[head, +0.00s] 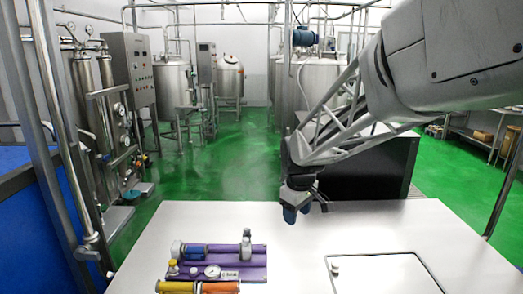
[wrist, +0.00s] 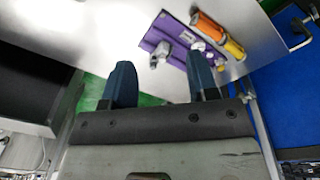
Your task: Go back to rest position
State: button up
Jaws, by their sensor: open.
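My gripper (head: 304,208) hangs at the end of my arm above the far part of the white table (head: 300,245), right of and beyond the purple board. Its two dark blue fingers show in the wrist view (wrist: 161,75), spread apart with nothing between them. The arm reaches in from the upper right in the head view.
A panel (head: 385,275) with a knob lies to the right. The table between is clear.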

jog(key=s+d+m, duration=0.3)
jog(key=s, duration=0.7)
jog(key=s+d+r+m, duration=0.1)
jog(key=s+d+m, duration=0.2)
jog(key=s, duration=0.8)
jog(key=s+d+m+t, duration=0.1)
jog(key=s+d+m, duration=0.1)
jog(key=s, duration=0.8)
jog(key=shift+s+d+r+m, duration=0.35)
jog(key=shift+d+m, duration=0.05)
jog(key=shift+m, duration=0.2)
